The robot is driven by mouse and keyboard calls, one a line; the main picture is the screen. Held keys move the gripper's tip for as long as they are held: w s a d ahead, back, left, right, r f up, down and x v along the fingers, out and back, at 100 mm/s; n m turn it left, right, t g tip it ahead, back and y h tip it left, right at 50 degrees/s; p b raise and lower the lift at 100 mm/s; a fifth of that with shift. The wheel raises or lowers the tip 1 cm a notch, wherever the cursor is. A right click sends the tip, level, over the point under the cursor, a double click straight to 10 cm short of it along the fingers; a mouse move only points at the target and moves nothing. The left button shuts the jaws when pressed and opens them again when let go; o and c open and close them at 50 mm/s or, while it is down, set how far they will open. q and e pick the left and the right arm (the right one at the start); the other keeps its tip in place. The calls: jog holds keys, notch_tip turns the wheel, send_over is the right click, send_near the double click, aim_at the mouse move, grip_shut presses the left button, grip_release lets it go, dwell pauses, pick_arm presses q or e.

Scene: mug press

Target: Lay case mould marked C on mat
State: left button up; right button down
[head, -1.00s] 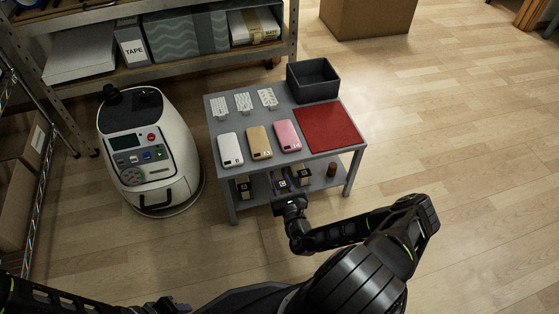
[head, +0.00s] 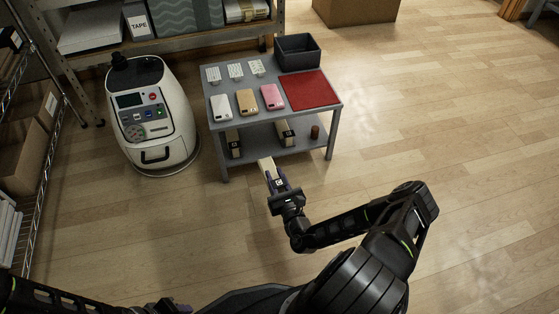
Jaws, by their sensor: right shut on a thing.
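My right gripper (head: 275,182) is shut on a pale, long case mould (head: 266,168), in front of the grey table and clear of its lower shelf. Any letter on it is too small to read. Two similar moulds stay on the lower shelf, one at the left (head: 234,143) and one right of the middle (head: 286,132). The red mat (head: 311,90) lies bare on the right of the table top. My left gripper (head: 168,305) is only partly visible at the bottom edge; its jaws cannot be made out.
The table top (head: 228,85) also holds white, gold and pink phone cases, several small white patterned pieces and a dark open bin (head: 298,53). A small brown cylinder (head: 315,131) stands on the lower shelf (head: 262,139). A white machine (head: 152,116) stands left. Floor at right is clear.

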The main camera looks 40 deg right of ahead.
jog(key=w+a+r+n+y, duration=0.2)
jog(key=w+r+y, duration=0.1)
jog(key=r, duration=0.6)
jog(key=w+a+r+n+y, duration=0.15)
jog(key=w+r, duration=0.25)
jog(key=r, duration=0.5)
jog(key=a+r+n+y, duration=0.1)
jog(key=a+r+y, duration=0.1)
jog(key=a+r, duration=0.4)
jog(key=a+r+n+y, duration=0.1)
jog(key=a+r+y, duration=0.2)
jog(key=r, duration=1.2)
jog(key=a, duration=0.3)
jog(key=shift+a+n, duration=0.35)
jog(key=shift+a, duration=0.05)
